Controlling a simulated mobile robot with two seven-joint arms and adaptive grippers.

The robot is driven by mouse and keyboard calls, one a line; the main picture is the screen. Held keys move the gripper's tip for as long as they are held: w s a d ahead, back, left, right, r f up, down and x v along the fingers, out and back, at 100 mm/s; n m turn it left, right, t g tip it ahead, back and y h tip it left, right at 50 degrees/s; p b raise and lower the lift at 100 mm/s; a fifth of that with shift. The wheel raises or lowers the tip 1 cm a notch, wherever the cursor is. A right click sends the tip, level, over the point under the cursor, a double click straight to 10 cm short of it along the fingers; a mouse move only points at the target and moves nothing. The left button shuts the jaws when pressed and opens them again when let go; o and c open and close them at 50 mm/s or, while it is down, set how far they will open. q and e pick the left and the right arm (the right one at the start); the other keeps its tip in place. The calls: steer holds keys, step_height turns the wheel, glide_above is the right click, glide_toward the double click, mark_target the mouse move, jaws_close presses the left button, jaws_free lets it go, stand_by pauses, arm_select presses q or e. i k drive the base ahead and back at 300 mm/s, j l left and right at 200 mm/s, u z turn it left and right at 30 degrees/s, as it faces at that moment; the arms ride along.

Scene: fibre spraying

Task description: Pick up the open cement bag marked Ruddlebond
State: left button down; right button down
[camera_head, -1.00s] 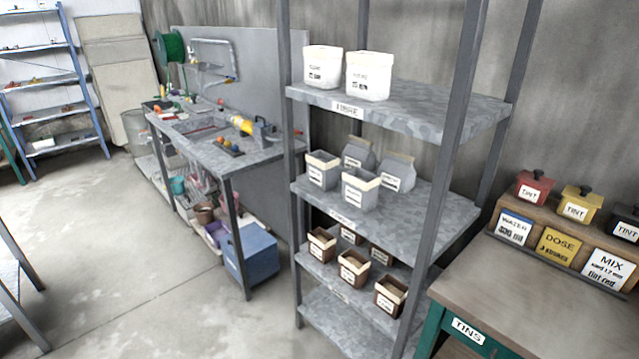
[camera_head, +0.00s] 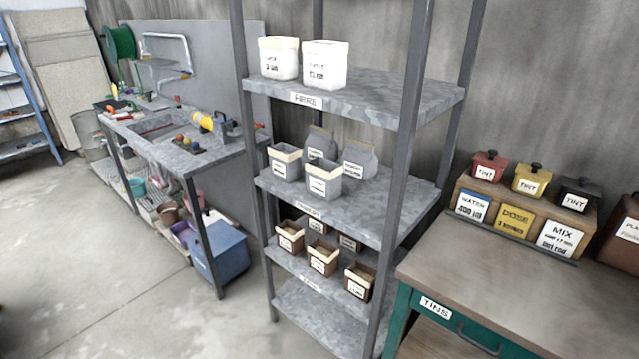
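Neither of my grippers is in view. A grey metal shelf rack (camera_head: 350,186) stands in the middle of the picture. Its middle shelf holds two open grey bags with cream rims, one at the left (camera_head: 285,165) and one nearer the front (camera_head: 323,183). Two closed grey bags stand behind them, one at the left (camera_head: 320,145) and one at the right (camera_head: 360,160). The printing on all these bags is too small to read, so I cannot tell which is marked Ruddlebond.
Two white bags (camera_head: 325,65) stand on the top shelf and several open brown bags (camera_head: 323,258) on a lower one. A cluttered workbench (camera_head: 190,160) is at left. A green-fronted table (camera_head: 500,260) with tint tins (camera_head: 531,180) is at right. Open floor (camera_head: 90,270) lies at lower left.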

mark_target(323, 177)
steer(key=i+j+z, duration=0.1)
steer(key=j, duration=0.25)
steer(key=i+j+z, duration=0.15)
steer(key=i+j, duration=0.15)
steer(key=i+j+z, duration=0.1)
steer(key=j, duration=0.35)
steer(key=i+j+z, duration=0.25)
steer(key=i+j, duration=0.15)
steer(key=j, duration=0.4)
steer(key=i+j+z, duration=0.15)
steer(key=j, duration=0.25)
steer(key=i+j+z, duration=0.1)
steer(key=j, duration=0.35)
